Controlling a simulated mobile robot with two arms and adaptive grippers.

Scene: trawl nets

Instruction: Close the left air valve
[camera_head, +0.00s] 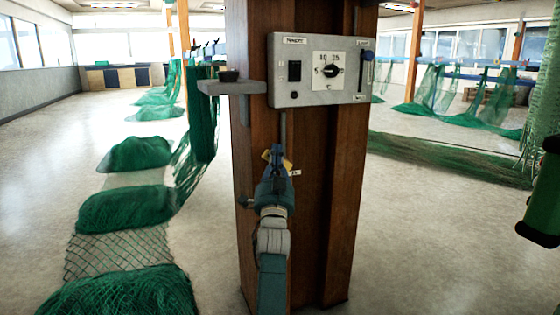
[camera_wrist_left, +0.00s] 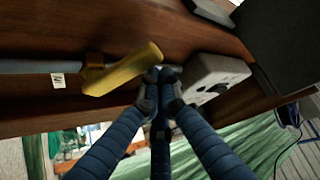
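The left air valve shows as a yellow lever (camera_wrist_left: 124,70) on a grey pipe (camera_wrist_left: 40,66) in the left wrist view, with a small white tag (camera_wrist_left: 58,80) on the pipe. The lever slants up to the right. In the head view the pipe (camera_head: 283,127) runs down the wooden post, and only bits of yellow show past my left gripper (camera_head: 275,160). My left fingertips (camera_wrist_left: 162,82) are drawn together just beside the lever's free end. I see nothing held between them; whether they touch the lever is unclear. My right gripper is not in view.
A grey control panel (camera_head: 290,98) with a dial and a blue-handled lever (camera_head: 367,70) sits on the post above. A small shelf (camera_head: 230,87) juts out at its left. Green nets (camera_head: 125,210) lie on the floor at left. A green and black object (camera_head: 540,205) stands at the right edge.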

